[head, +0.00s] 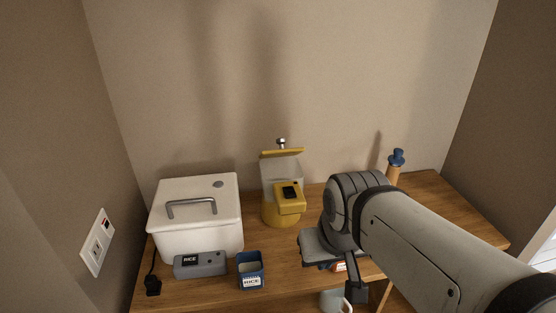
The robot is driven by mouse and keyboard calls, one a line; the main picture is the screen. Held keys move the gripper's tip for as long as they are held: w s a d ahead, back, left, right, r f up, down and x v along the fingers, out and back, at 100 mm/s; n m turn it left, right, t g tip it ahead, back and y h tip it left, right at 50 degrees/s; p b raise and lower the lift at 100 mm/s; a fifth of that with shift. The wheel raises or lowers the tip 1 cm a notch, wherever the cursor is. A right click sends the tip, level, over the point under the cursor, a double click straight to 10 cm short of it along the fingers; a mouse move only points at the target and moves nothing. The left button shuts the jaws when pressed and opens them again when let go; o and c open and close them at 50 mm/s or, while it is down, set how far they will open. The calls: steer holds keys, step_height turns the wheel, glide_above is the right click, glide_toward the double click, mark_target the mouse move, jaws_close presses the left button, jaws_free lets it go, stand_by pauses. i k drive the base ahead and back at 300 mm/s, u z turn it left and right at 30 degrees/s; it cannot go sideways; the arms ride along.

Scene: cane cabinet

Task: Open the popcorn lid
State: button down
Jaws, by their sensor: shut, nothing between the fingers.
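A yellow appliance, which I take to be the popcorn maker (270,214), stands on the wooden tabletop near the back wall. A pale panel (281,169) with a yellow top edge, seemingly its lid part (283,153), rises above its body, and a small silver knob shows at the top. I cannot tell for sure whether this part is hinged up. A yellow block with a black patch juts toward me at its front. My gripper (355,293) is shut and empty, pointing down at the right front, well apart from the yellow appliance. My wrist hides part of it.
A white box with a grey handle (195,235) stands left. In front are a grey RICE-labelled box (200,264) and a blue RICE container (251,272). A blue-topped bottle (396,160) stands back right. A white mug (332,301) is low near my gripper. The right tabletop (437,199) is clear.

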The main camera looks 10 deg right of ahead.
mark_target(281, 152)
steer(key=z, duration=1.25)
steer(key=k, duration=1.2)
steer(key=u, duration=1.2)
steer(key=i, duration=1)
steer(key=z, duration=0.05)
